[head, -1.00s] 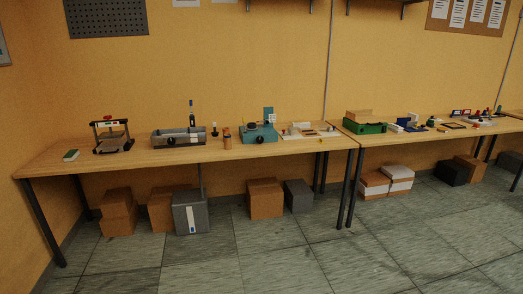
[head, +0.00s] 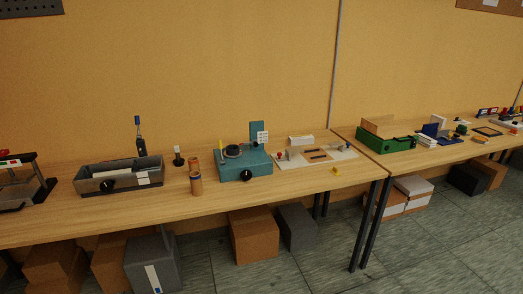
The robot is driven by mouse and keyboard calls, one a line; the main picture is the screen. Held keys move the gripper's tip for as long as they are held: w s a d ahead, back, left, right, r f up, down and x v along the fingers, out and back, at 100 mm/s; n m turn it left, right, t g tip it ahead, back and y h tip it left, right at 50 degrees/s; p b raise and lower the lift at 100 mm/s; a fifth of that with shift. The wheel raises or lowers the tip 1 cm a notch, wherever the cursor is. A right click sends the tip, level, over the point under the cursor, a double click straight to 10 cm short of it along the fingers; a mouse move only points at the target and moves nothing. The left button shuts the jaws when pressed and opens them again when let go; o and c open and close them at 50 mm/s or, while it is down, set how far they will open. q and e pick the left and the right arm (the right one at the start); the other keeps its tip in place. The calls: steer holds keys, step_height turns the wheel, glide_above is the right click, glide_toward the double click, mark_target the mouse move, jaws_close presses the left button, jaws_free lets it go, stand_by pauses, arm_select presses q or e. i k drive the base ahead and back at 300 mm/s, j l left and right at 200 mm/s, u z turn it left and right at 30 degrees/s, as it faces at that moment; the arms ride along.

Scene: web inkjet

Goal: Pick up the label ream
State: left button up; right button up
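I cannot tell for sure which thing is the label ream. A small white block (head: 301,140) stands at the back of the pale board on the near table, right of the teal machine. A small stack of white and dark flat pieces (head: 426,140) lies on the right table, beside the green crate. Both are too small to read. Neither of my grippers is in view.
The near wooden table (head: 120,219) holds a grey tray machine (head: 118,177), an orange-brown cylinder (head: 196,183), a teal machine (head: 244,165) and a pale board (head: 340,153). A green crate (head: 385,142) stands on the right table. Boxes (head: 253,236) sit below. Floor (head: 330,265) is clear in front.

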mark_target(293, 141)
steer(key=i+j+z, duration=0.1)
steer(key=i+z, duration=0.2)
steer(key=i, duration=0.2)
steer(key=i+j+z, duration=0.25)
steer(key=i, duration=0.25)
steer(key=l, duration=0.05)
